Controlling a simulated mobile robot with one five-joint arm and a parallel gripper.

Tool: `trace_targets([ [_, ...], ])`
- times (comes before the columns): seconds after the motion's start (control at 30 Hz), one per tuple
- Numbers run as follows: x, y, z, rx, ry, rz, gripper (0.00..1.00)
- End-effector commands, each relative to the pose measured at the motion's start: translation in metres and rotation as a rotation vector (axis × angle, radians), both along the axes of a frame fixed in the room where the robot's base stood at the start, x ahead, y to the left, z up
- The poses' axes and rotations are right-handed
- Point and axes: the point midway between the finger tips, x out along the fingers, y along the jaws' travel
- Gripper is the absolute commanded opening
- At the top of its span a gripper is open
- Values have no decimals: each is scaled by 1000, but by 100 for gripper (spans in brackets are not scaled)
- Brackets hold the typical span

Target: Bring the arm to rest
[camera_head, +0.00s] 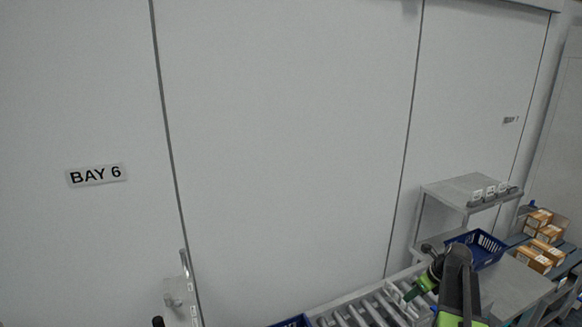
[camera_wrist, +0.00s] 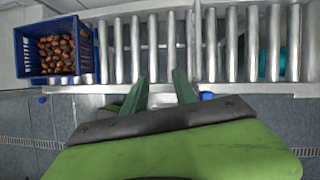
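My gripper (camera_wrist: 159,78) shows in the wrist view with its two dark green fingers spread apart and nothing held between them. It is over the near edge of a roller conveyor (camera_wrist: 120,50). In the head view my gripper (camera_head: 411,293) is at the lower right, beside the conveyor rollers (camera_head: 365,312), at the end of my dark and green arm.
A blue crate (camera_wrist: 21,68) of brown dates (camera_wrist: 57,50) stands at the conveyor's left in the wrist view. In the head view, another blue crate (camera_head: 489,258) sits on a grey bench (camera_head: 512,290) near my arm. Cartons (camera_head: 541,252) stand farther right. A white wall (camera_head: 280,150) is behind.

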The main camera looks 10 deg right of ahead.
Motion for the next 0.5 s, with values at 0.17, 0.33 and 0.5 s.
trace_targets([
  [0.17, 27, 160, -48, -58, 27, 305, 34],
  [0.33, -4, 301, -89, -249, 18, 947, 34],
  [0.5, -57, 361, -107, -453, -17, 1724, 34],
])
